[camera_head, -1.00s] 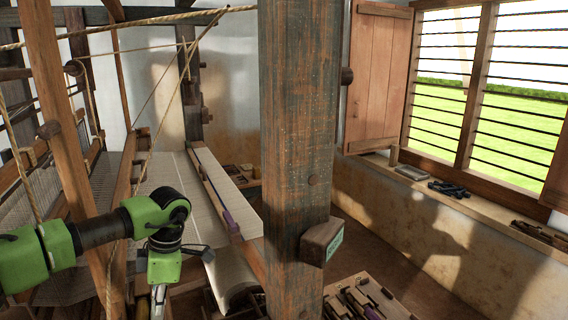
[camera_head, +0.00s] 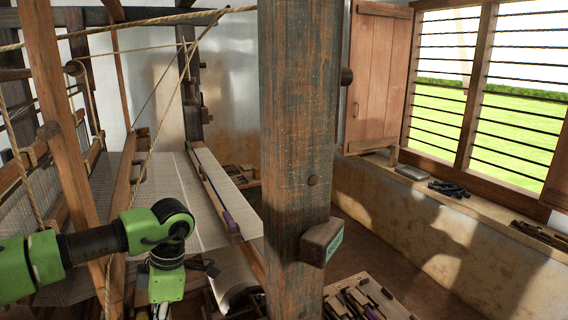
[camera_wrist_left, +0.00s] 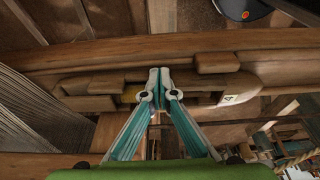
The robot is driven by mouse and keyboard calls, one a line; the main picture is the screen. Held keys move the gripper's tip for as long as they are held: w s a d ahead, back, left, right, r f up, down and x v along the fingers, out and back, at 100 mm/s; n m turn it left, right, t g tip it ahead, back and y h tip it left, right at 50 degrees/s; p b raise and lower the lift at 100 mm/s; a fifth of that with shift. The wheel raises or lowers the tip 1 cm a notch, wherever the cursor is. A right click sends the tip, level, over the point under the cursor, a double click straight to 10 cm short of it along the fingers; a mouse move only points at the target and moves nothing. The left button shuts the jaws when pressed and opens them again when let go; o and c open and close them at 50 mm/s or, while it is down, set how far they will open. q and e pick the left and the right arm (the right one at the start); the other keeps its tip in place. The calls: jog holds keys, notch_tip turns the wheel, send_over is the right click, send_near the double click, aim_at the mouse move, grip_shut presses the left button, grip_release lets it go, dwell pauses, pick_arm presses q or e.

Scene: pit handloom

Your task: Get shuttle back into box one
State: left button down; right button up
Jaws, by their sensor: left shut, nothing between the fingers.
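In the left wrist view my left gripper (camera_wrist_left: 158,76) is shut and empty, its tips together in front of a long wooden piece with rounded ends (camera_wrist_left: 245,83). This looks like the shuttle, lying along a wooden beam (camera_wrist_left: 100,54); I cannot tell whether the tips touch it. The fingers hide the middle. I cannot tell which box this is. In the head view the left fingers are mostly below the picture edge. My right gripper is not in view.
A thick wooden post (camera_head: 298,150) stands in the middle, with a small block (camera_head: 321,242) on its side. A slanted loom post (camera_head: 60,110) and a rope (camera_head: 152,140) are close to my left arm. Cloth (camera_head: 172,190) stretches behind it. A tool tray (camera_head: 388,296) is at lower right.

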pick_arm(q)
jog(key=shift+s+f, duration=0.1)
jog(key=shift+s, duration=0.05)
jog(key=shift+s+d, duration=0.45)
jog(key=shift+s, duration=0.45)
jog(key=shift+s+d, duration=0.45)
jog(key=shift+s, duration=0.4)
jog(key=shift+f, duration=0.1)
notch_tip(320, 180, up, 9)
jog(key=p, duration=0.4)
jog(key=shift+w+a+r, duration=0.15)
jog(key=shift+w+r, duration=0.05)
jog(key=shift+w, duration=0.15)
